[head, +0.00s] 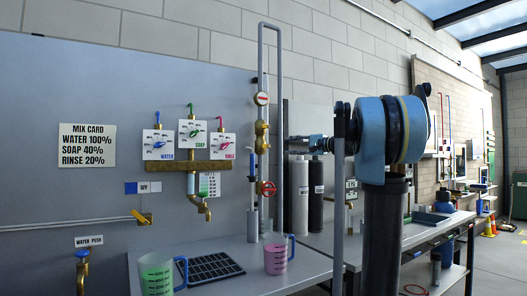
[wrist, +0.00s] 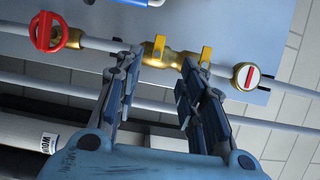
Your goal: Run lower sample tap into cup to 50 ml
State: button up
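In the wrist view, two brass taps with yellow levers sit side by side on the grey pipe. The left one (wrist: 155,52) is nearer the red handwheel (wrist: 47,32), which is lower on the pipe in the head view. The other tap (wrist: 206,56) is nearer the round gauge (wrist: 247,75). My gripper (wrist: 160,58) is open, its fingertips on either side of the left tap's lever; contact is unclear. The brass fittings also show in the head view (head: 262,130). A pink graduated cup (head: 275,258) stands on the bench below. Its liquid level cannot be read.
A green graduated jug (head: 156,275) and a black drain grate (head: 202,267) are on the bench. A brass spout (head: 201,207) hangs at left, under coloured levers. A blue handle (head: 252,165) is close to the pipe.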

aim_at(264, 147)
jog(key=x, duration=1.6)
jog(key=shift+w+a, duration=0.25)
jog(key=shift+a, duration=0.05)
grip_shut()
